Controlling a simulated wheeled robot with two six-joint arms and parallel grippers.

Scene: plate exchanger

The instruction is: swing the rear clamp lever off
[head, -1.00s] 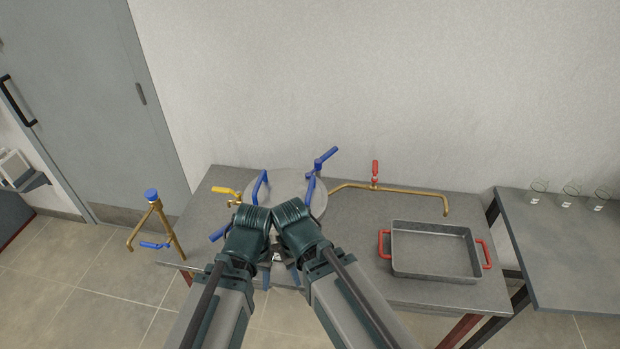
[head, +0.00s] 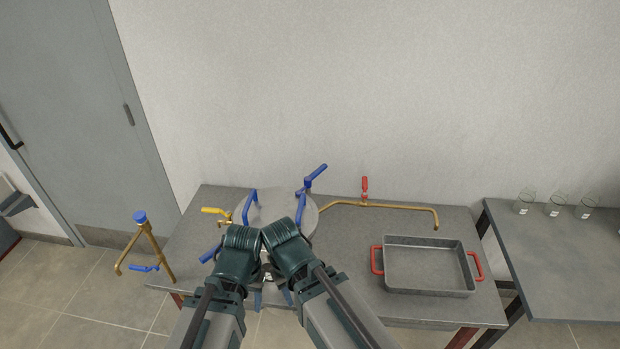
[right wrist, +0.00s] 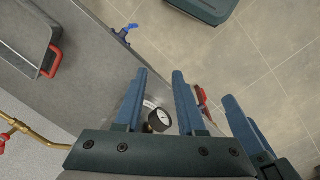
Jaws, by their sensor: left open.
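The plate exchanger's round grey lid (head: 274,212) sits on the bench behind my two wrists. A blue lever (head: 312,178) stands out at its rear right, tilted up to the right. Other blue levers show at its left (head: 250,206), right (head: 300,207) and front left (head: 210,253). My left gripper (head: 262,290) is mostly hidden below its wrist; its blue fingers also show in the right wrist view (right wrist: 240,115). It is open, clear of the rear lever. My right gripper (right wrist: 158,80) is open and empty, with a black-rimmed gauge (right wrist: 159,121) visible beyond its fingers.
A grey tray (head: 428,240) with red handles stands on the bench's right. A brass pipe with a red valve (head: 364,188) runs behind. Glass beakers (head: 555,208) stand on the right-hand table.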

